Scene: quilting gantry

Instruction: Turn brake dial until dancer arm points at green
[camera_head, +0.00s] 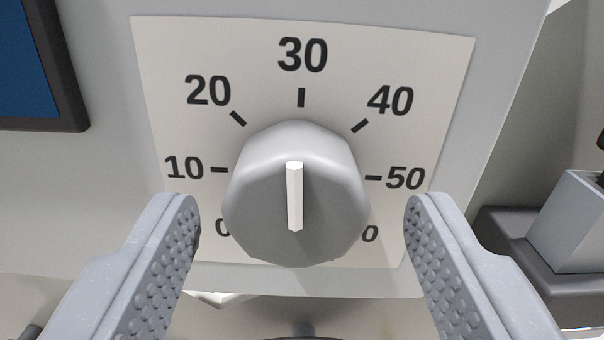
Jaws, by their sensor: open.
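The brake dial (260,190) is a grey faceted knob in the middle of the view, with a white pointer bar (295,195) on its face. The bar stands nearly upright and lines up close to the 30 mark. The scale plate (400,55) behind it reads 10, 20, 30, 40 and 50, with lower numbers partly hidden by the knob. My gripper (303,225) is open, with one textured finger on each side of the dial and a gap between each finger and the knob. The dancer arm and a green mark cannot be made out in this view.
A dark-framed blue screen (25,60) is at the upper left on the grey panel (105,190). A grey box on a dark base (575,220) stands at the right, beyond the panel's edge. The space directly around the knob's sides is clear.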

